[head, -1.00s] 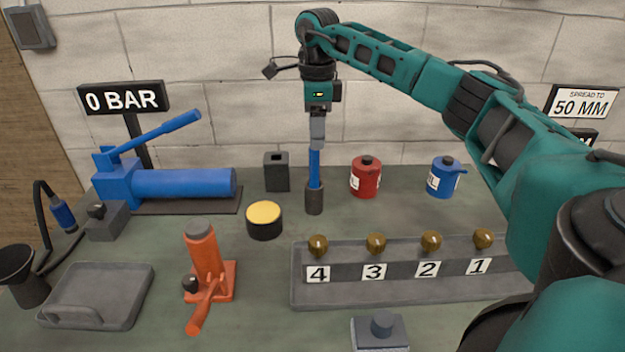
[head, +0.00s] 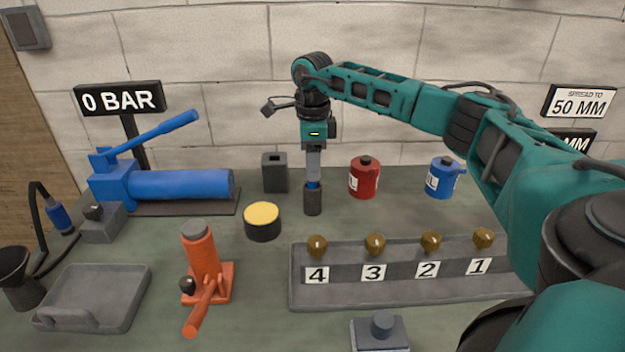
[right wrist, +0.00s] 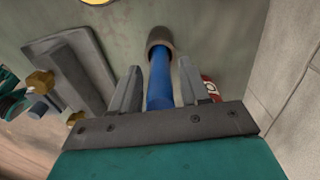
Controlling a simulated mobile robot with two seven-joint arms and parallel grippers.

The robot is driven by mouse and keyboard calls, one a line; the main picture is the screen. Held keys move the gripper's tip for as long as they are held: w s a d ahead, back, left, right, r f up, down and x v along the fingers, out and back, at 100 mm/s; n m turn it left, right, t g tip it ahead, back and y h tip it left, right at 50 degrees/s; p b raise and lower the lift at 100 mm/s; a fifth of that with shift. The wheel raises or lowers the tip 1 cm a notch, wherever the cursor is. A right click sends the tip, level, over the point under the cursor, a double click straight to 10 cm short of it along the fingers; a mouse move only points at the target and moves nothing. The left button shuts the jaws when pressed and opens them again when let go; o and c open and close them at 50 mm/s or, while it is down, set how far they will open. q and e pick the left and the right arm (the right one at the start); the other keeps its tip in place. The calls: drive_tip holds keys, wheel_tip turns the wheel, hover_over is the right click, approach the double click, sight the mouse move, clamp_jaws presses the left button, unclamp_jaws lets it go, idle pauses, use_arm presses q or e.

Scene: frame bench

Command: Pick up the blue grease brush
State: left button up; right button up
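The blue grease brush (head: 313,184) stands upright in a dark cylindrical holder (head: 313,202) near the back middle of the bench. In the right wrist view the blue handle (right wrist: 160,80) runs between the two fingers into the holder's round mouth (right wrist: 160,42). My right gripper (head: 313,178) points straight down over the brush, its fingers on either side of the handle. In the right wrist view the fingers (right wrist: 155,88) are apart, with gaps between them and the handle. My left gripper is not in view.
A dark block with a slot (head: 275,174) stands left of the holder, a red can (head: 364,180) to its right. A yellow-topped tin (head: 262,222) and a numbered rack (head: 400,291) stand in front. A blue can (head: 441,180) is further right.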

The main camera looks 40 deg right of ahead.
clamp_jaws()
drive_tip(key=shift+r, duration=0.2)
